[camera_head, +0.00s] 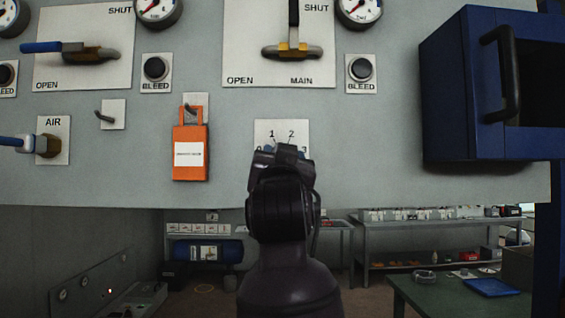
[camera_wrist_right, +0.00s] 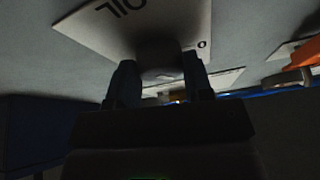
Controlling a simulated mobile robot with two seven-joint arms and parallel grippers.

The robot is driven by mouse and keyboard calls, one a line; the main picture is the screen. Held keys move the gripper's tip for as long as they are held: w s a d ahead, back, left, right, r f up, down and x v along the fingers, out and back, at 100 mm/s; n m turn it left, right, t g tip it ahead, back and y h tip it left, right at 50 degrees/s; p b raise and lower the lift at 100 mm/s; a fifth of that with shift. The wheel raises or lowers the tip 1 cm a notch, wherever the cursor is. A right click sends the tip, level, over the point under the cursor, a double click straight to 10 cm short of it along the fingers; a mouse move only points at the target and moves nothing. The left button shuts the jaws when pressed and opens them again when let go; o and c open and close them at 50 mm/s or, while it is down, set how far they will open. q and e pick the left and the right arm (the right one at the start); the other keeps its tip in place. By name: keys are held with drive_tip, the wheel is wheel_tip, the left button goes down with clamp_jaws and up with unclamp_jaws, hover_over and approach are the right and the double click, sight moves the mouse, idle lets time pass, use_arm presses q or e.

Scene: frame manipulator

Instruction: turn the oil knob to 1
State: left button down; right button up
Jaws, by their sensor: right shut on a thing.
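The oil plate (camera_head: 281,129) is a white label on the grey panel, with 0, 1, 2 and 3 around its knob. My right gripper (camera_head: 280,160) covers the lower part of the plate and hides most of the knob in the head view. In the right wrist view the plate (camera_wrist_right: 112,28) shows the letters OIL and a 0. There my right gripper (camera_wrist_right: 159,82) has one finger on each side of the dark round knob (camera_wrist_right: 158,52) and is shut on it. The knob's pointer is hidden, so its setting cannot be read. My left gripper is not in view.
An orange tag (camera_head: 190,152) hangs on a hook left of the plate. Left of it is the AIR valve (camera_head: 47,145). The MAIN valve handle (camera_head: 292,52) and a BLEED button (camera_head: 361,69) are above. A blue open box (camera_head: 455,90) juts out at right.

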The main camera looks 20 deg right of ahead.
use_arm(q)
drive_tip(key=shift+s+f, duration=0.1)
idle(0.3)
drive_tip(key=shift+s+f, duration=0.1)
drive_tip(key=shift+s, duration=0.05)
use_arm(e)
drive_tip(key=o, duration=0.9)
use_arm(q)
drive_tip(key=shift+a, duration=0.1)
use_arm(e)
drive_tip(key=shift+f, duration=0.1)
